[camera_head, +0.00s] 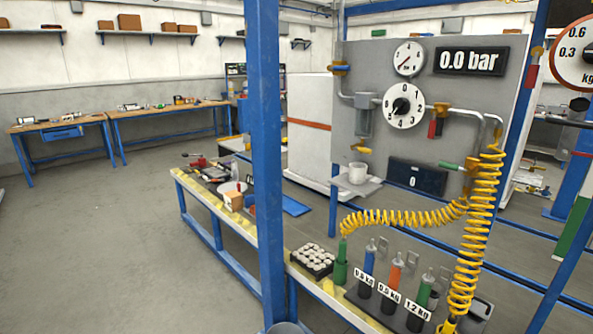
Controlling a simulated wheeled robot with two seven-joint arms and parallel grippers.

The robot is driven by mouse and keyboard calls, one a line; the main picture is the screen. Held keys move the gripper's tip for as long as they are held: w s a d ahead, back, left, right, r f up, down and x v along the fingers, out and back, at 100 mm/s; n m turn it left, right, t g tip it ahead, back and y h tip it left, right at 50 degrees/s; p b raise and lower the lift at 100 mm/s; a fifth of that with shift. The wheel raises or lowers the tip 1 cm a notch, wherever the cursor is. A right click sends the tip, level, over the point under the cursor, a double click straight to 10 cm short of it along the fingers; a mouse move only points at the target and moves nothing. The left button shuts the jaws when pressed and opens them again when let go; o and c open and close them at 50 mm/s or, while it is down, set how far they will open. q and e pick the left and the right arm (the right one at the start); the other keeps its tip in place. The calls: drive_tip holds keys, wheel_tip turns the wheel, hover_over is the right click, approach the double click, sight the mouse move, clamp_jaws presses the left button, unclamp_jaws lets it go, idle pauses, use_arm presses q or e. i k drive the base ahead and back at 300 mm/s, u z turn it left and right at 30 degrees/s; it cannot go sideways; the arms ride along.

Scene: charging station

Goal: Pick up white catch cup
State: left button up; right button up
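A small white cup (357,174) stands upright on a light grey shelf (347,190) at the lower part of the grey panel, below a filter bowl and a yellow-handled valve. Nothing touches the cup from above. Neither of my grippers shows in this view.
A blue post (266,160) rises in front of the bench (225,240) left of the cup. A coiled yellow hose (478,215) hangs at the right. A rack with several labelled cylinders (385,308) and a tray of white-capped vials (312,260) stand in front. The grey panel (445,125) carries gauges.

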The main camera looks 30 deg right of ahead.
sight(358, 170)
drive_tip(key=u, duration=0.5)
drive_tip(key=i, duration=1.9)
drive_tip(key=z, duration=1.3)
drive_tip(key=i, duration=0.55)
drive_tip(key=z, duration=0.45)
